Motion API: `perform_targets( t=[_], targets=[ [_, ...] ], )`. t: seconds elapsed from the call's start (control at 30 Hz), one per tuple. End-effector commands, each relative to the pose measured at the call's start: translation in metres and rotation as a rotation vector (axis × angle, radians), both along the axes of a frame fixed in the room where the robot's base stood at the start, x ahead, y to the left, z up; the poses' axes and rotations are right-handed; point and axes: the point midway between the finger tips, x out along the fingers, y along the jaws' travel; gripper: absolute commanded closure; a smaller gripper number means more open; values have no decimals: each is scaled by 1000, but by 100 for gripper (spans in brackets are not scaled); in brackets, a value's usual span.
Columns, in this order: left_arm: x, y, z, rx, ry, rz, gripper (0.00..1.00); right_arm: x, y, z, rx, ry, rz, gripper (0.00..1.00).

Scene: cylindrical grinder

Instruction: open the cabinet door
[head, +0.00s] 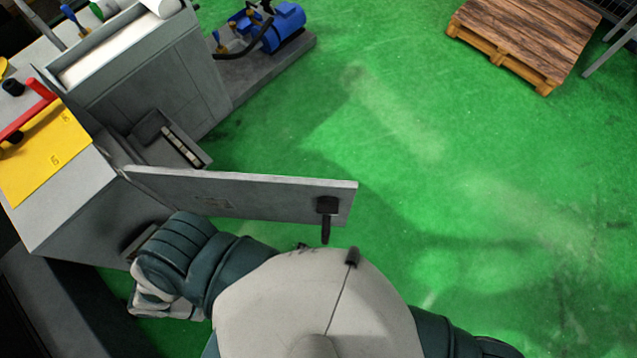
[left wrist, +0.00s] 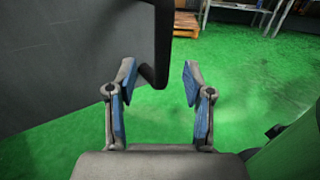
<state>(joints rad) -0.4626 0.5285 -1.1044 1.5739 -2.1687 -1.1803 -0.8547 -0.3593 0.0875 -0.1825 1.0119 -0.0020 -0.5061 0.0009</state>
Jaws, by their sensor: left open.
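The grey cabinet door (head: 240,193) stands swung out from the grey machine cabinet (head: 80,215) in the head view. Its dark handle (head: 326,217) is near the free end, on the side facing me. In the left wrist view the door (left wrist: 60,60) fills the upper left, and the dark handle (left wrist: 163,50) comes down close to the gap between my fingertips. My left gripper (left wrist: 159,80) is open with blue finger pads. I cannot tell whether it touches the handle. In the head view my left gripper is hidden, and my right gripper is not seen.
A blue motor (head: 283,25) on a grey base stands behind the door. A wooden pallet (head: 525,35) lies at the upper right, with metal legs beside it. A yellow panel (head: 45,155) tops the machine at left. The green floor right of the door is clear.

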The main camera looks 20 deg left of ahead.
Motion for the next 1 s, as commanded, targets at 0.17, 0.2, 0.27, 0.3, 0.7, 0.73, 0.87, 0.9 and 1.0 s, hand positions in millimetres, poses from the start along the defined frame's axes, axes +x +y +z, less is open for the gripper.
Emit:
perform_targets(
  t=[0.17,0.2,0.27,0.3,0.7,0.73,0.87,0.9,1.0],
  targets=[
    [-22,7,0,-1,0,0,48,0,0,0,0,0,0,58],
    [-24,8,0,0,-1,0,48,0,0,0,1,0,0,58],
    [-26,8,0,0,-1,0,48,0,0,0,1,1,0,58],
    [-27,8,0,0,-1,0,48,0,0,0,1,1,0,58],
    [-26,8,0,0,-1,1,48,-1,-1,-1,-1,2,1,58],
    [-26,8,0,0,-1,1,48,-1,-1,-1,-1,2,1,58],
    [-24,10,-3,-2,8,9,48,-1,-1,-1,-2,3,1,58],
    [-20,13,-8,-6,24,25,48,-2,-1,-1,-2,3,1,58],
    [-2,31,-35,-39,119,116,48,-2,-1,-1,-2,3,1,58]
  ],
)
